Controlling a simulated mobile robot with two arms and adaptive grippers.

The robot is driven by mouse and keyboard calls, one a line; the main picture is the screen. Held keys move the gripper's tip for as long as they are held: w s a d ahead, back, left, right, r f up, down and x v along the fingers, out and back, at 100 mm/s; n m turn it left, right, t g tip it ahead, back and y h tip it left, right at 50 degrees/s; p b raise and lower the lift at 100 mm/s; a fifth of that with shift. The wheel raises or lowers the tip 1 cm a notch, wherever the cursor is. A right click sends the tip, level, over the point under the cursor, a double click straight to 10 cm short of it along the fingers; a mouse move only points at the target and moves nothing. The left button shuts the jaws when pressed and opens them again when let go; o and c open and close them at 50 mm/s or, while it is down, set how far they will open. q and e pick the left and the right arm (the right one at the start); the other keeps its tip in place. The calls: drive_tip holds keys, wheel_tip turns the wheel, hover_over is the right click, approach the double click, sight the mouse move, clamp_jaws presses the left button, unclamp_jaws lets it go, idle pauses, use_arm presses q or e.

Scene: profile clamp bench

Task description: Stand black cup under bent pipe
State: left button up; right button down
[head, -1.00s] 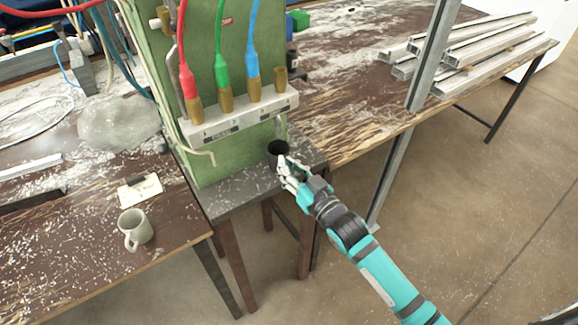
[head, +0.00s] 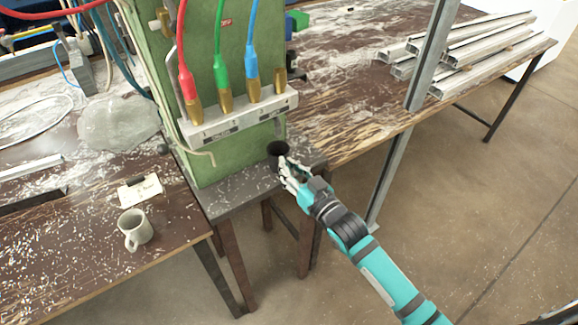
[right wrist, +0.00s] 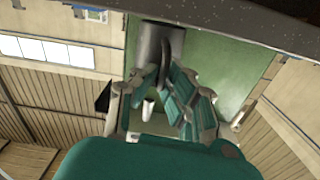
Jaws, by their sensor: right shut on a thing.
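The black cup (head: 278,148) is at the front right of the green cabinet, its dark mouth facing up. It is close below a thin bent pipe (head: 279,127) that hangs from the right end of the pale valve block. My right gripper (head: 285,166) reaches in from the lower right and is shut on the cup's near side. In the right wrist view the cup (right wrist: 155,42) shows as a grey cylinder, with a dark curved handle between the fingers (right wrist: 165,78). I cannot tell whether the cup's base touches the ledge. My left gripper is out of view.
The green cabinet (head: 235,155) stands on a small dark table (head: 232,200). A pale mug (head: 135,230) sits on the left bench. A grey upright post (head: 425,70) stands right of my arm. Metal profiles (head: 465,55) lie on the far right bench.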

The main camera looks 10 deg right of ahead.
drive_tip(key=shift+f, duration=0.2)
drive_tip(key=c, duration=1.4)
unclamp_jaws()
drive_tip(key=shift+o, duration=0.2)
drive_tip(key=shift+s, duration=0.1)
drive_tip(key=p+v, duration=0.4)
drive_tip(key=v, duration=0.6)
